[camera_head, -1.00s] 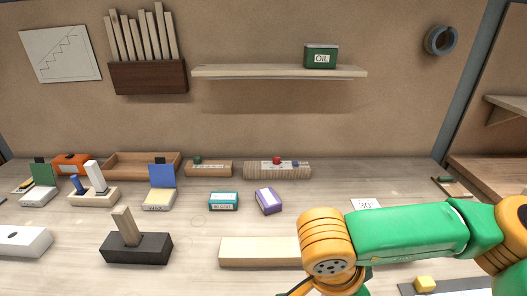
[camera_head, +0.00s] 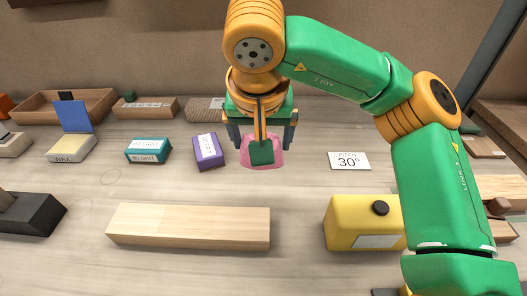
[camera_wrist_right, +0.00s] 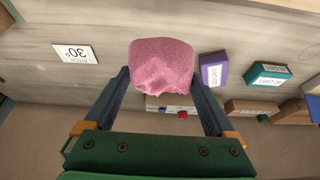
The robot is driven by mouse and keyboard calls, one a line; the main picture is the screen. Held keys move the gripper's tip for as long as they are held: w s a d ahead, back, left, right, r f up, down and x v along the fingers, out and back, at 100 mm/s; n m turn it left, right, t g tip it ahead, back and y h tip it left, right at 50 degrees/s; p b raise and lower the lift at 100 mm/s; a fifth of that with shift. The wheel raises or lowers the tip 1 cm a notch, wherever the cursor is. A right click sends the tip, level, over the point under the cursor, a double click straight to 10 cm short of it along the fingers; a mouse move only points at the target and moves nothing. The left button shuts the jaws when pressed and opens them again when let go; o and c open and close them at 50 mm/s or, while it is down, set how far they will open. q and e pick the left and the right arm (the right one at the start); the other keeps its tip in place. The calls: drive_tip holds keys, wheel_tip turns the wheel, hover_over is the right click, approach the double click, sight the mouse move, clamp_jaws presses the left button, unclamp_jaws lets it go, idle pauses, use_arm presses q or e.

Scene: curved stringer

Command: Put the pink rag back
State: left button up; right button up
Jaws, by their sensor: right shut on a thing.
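In the right wrist view the rag (camera_wrist_right: 162,62) is a bunched soft lump between the two fingers of the same gripper (camera_wrist_right: 161,82). My right gripper is shut on it and points down over the tabletop. Whether the rag's lower edge touches the table I cannot tell. My left gripper is in neither view.
A purple box (camera_head: 208,150) and a teal box (camera_head: 148,150) stand left of the rag. A 30° card (camera_head: 349,161) lies to its right. A pale wooden bar (camera_head: 188,226) and a yellow block (camera_head: 345,222) are nearer. Bare tabletop lies between.

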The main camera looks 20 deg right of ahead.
drive_tip(key=w+d+f+p, duration=0.1)
drive_tip(key=w+d+f, duration=0.1)
drive_tip(key=w+f, duration=0.1)
drive_tip(key=w+d+f+p, duration=0.1)
drive_tip(key=w+d+f, duration=0.2)
drive_tip(key=w+d+f+p, duration=0.1)
drive_tip(key=w+d+f, duration=0.2)
drive_tip(key=w, duration=0.1)
drive_tip(key=shift+w+d+f, duration=0.1)
drive_tip(key=shift+f, duration=0.15)
wheel_tip(320, 180, down, 3)
drive_tip(key=shift+r+p, duration=0.2)
drive_tip(key=shift+p, duration=0.3)
drive_tip(key=shift+f, duration=0.35)
drive_tip(key=o, duration=0.9)
drive_tip(key=shift+r, duration=0.1)
drive_tip(key=shift+r, duration=0.25)
drive_tip(key=v, duration=0.6)
drive_tip(key=b+v, duration=0.1)
drive_tip(key=v, duration=0.5)
drive_tip(key=shift+a+f, duration=0.1)
drive_tip(key=shift+a, duration=0.15)
drive_tip(key=shift+f, duration=0.1)
